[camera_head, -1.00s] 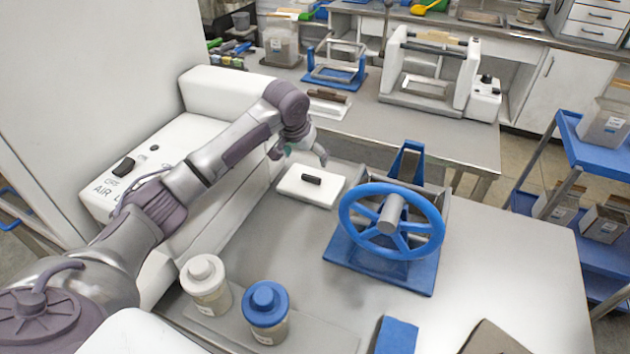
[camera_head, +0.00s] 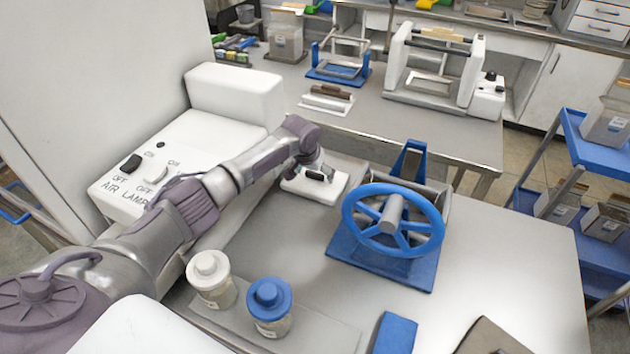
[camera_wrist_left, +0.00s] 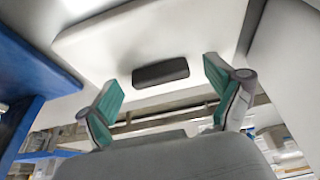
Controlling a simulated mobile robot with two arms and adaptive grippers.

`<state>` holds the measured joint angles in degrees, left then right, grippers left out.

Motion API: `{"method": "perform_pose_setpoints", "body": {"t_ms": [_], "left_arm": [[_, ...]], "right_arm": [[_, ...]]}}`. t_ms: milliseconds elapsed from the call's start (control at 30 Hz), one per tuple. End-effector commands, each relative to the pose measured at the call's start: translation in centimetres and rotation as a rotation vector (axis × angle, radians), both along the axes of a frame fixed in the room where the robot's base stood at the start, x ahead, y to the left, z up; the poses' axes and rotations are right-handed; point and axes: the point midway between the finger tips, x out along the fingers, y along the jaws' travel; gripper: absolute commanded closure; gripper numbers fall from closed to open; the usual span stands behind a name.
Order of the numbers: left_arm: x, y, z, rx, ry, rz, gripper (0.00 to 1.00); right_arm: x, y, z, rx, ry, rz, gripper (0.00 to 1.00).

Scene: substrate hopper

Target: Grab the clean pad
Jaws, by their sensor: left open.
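The clean pad (camera_head: 328,192) is a white rectangular block with a dark handle on top. It lies on the grey table, left of the blue-wheeled device. My left gripper (camera_head: 318,172) is over the pad at its handle. In the left wrist view the white pad (camera_wrist_left: 205,35) fills the top, with its dark handle (camera_wrist_left: 160,72) ahead of and between the fingertips. The left gripper (camera_wrist_left: 162,95) is open there, its two green-lined fingers spread apart and nothing between them gripped. My right gripper is not in view.
A blue handwheel device (camera_head: 388,235) stands right of the pad. A white-lidded jar (camera_head: 212,280) and a blue-lidded jar (camera_head: 269,305) stand in front. A white AIR LAMP control box (camera_head: 150,165) is at left. The table's right side is mostly clear.

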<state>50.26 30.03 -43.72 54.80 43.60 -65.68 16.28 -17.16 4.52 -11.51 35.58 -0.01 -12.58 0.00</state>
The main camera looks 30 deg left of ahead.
Motion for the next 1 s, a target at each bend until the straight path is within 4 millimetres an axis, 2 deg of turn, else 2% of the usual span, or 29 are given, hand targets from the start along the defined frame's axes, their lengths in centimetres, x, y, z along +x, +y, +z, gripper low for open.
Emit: {"method": "perform_pose_setpoints", "body": {"t_ms": [133,167,533,833,1000], "left_arm": [[0.0,0.0,0.0,0.000,0.000,0.000,0.08],[0.0,0.0,0.0,0.000,0.000,0.000,0.12],[0.0,0.0,0.0,0.000,0.000,0.000,0.73],[0.0,0.0,0.6,0.000,-0.002,0.001,0.75],[0.1,0.0,3.3,-0.001,-0.006,0.000,0.75]], "right_arm": [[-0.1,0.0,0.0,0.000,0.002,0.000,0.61],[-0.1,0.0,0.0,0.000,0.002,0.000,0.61],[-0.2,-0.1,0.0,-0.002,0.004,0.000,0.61],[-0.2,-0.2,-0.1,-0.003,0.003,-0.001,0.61],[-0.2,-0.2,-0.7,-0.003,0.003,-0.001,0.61]]}}
